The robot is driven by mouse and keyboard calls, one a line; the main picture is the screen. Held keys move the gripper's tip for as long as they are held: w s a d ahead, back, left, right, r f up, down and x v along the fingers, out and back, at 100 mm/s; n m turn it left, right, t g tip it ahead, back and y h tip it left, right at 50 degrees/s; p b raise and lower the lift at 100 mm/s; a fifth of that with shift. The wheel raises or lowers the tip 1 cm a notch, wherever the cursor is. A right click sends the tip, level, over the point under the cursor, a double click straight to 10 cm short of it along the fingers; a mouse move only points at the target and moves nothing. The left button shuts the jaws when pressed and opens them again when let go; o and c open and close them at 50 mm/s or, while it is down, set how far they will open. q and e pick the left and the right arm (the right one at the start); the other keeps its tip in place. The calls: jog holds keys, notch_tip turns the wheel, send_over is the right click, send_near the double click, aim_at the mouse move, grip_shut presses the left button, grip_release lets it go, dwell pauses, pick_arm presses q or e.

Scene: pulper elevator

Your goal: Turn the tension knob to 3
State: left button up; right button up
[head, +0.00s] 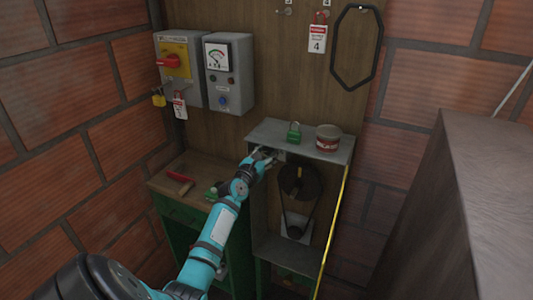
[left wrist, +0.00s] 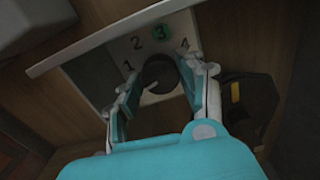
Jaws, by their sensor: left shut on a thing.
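The tension knob (left wrist: 160,72) is dark and round, on a pale panel (left wrist: 110,70) marked 1, 2, 3 and 4. The 3 sits on a green spot (left wrist: 161,31). My left gripper (left wrist: 164,84) is shut on the knob, one finger on each side. A thin light line shows low on the knob; I cannot tell which number the knob is set to. In the head view, my left gripper (head: 268,157) is at the upper left front of the grey machine housing (head: 300,142), and the knob is hidden there. My right gripper is not in view.
A green padlock (head: 293,133) and a red-and-white tin (head: 328,138) stand on the housing. A pulley and belt (head: 298,185) show in its open front. A green bench (head: 180,210) stands left, control boxes (head: 229,73) hang above, and a grey block (head: 490,200) is at right.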

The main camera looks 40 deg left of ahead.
pick_arm(q)
jog(key=m, duration=0.6)
jog(key=shift+f+m, duration=0.1)
jog(key=shift+m, duration=0.2)
jog(key=m+b, duration=0.1)
jog(key=m, duration=0.5)
jog(key=shift+m, duration=0.3)
jog(key=m, duration=1.2)
jog(key=shift+f+m, duration=0.1)
jog(key=shift+m, duration=0.2)
jog(key=o, duration=0.9)
jog(key=shift+o, duration=1.2)
